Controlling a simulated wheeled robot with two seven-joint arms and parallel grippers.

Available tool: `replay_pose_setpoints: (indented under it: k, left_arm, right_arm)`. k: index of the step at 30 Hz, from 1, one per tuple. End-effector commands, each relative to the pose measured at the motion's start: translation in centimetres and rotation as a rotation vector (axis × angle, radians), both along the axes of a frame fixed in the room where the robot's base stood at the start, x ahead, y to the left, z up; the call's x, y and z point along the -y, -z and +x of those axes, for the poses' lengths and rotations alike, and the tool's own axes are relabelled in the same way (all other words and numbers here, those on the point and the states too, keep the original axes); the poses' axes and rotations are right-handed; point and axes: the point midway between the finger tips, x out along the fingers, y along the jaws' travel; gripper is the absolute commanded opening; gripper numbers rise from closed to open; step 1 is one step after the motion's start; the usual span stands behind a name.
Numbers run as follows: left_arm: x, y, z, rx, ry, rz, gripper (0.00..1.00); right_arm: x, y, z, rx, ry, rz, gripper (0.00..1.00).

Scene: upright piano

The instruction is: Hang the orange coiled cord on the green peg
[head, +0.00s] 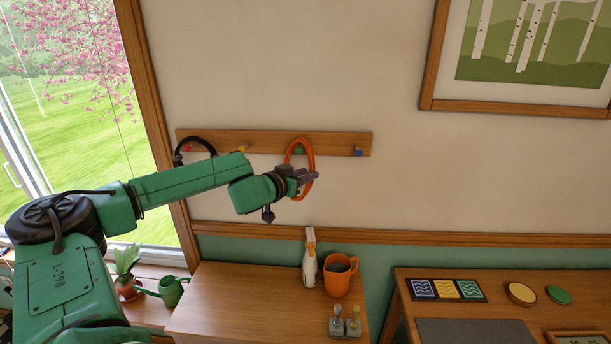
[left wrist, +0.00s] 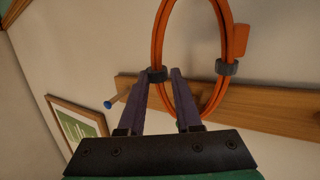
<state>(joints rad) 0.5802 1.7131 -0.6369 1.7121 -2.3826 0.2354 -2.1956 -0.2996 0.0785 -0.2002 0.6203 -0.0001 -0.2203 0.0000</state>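The orange coiled cord (head: 312,160) is an upright loop in front of the wooden peg rail, with dark ties that show in the left wrist view (left wrist: 227,68). The green peg (head: 299,150) shows inside the upper part of the loop in the head view; whether the loop is around it or in front of it I cannot tell. My left gripper (head: 314,177) is at the loop's lower part. In the left wrist view its fingers (left wrist: 164,78) stand close on either side of a dark tie and appear shut on the cord. My right gripper is out of view.
The rail (head: 223,138) also bears a red peg with a black loop (head: 183,146), a yellow peg (head: 243,149) and a blue peg (head: 357,152). Below, a wooden table (head: 240,290) carries a white bottle (head: 309,262) and an orange mug (head: 338,276). Another desk stands right.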

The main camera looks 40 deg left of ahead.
Motion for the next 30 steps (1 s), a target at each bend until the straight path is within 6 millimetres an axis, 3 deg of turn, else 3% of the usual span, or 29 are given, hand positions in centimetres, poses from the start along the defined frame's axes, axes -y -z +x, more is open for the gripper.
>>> replay_pose_setpoints:
  k: [2, 14, 23, 30]
  left_arm:
    - [0.0, -0.1, 0.0, 0.001, 0.0, 0.0, 0.6]
    - [0.0, 0.2, -0.6, -0.001, 0.0, 0.004, 0.6]
    - [0.7, -0.6, -6.0, 0.0, -0.002, 0.008, 0.6]
    - [1.4, -2.2, -11.2, -0.001, -0.003, 0.006, 0.6]
  right_arm:
    - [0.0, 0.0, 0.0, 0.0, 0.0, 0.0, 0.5]
    - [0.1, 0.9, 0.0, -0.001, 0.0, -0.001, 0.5]
    - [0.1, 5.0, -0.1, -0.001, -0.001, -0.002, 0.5]
    - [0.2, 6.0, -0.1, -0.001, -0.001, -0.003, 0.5]
